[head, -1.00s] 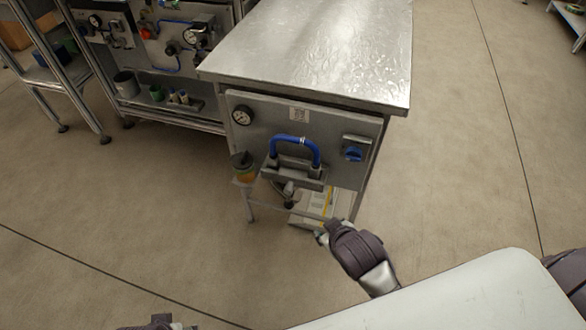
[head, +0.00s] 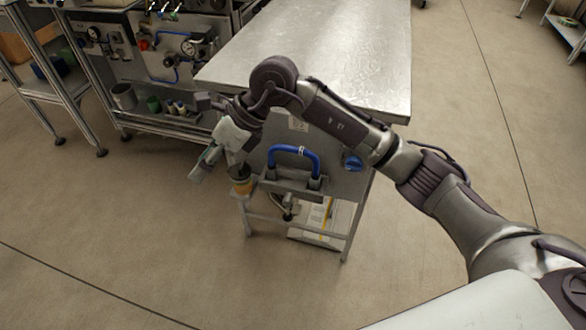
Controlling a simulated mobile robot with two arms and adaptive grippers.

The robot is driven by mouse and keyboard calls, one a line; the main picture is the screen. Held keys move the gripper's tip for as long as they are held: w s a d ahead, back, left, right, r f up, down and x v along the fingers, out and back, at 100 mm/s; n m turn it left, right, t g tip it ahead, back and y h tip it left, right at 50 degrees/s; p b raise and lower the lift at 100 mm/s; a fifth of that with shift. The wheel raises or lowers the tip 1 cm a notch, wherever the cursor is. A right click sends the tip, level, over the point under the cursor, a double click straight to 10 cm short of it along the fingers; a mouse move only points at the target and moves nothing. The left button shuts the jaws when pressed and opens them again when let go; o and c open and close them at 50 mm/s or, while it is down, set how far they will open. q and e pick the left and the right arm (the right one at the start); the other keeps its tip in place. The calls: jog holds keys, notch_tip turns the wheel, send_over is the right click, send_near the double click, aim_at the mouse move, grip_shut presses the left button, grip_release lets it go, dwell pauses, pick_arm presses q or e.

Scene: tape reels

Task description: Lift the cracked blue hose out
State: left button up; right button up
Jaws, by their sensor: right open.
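The blue hose (head: 290,149) is bent in an arch on the front of the metal bench. Both its ends sit in a grey holder (head: 285,183), and a pale mark shows near its top. No crack can be made out at this size. My right gripper (head: 214,170) is open and empty, left of the hose and apart from it, pointing down in front of the bench's left front corner. My left gripper is out of view.
A blue knob (head: 352,162) sits right of the hose. An amber-bottomed cup (head: 242,187) is close beside my right gripper. A white box (head: 318,215) lies below.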

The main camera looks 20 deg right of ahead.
jog(key=w+d+t+h, duration=0.1)
jog(key=w+d+h, duration=0.3)
jog(key=d, duration=0.3)
jog(key=m+h, duration=0.2)
jog(key=h, duration=0.4)
send_near(291, 147)
jog(key=f, duration=0.3)
jog(key=f+b, duration=0.1)
jog(key=f, duration=0.1)
jog(key=shift+w+d, duration=0.25)
jog(key=shift+d, duration=0.05)
jog(key=f, duration=0.5)
jog(key=shift+w+d+f, duration=0.35)
jog(key=shift+w+f, duration=0.05)
jog(key=shift+f, duration=0.1)
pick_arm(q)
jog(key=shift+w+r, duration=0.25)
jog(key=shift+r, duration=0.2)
pick_arm(e)
grip_shut()
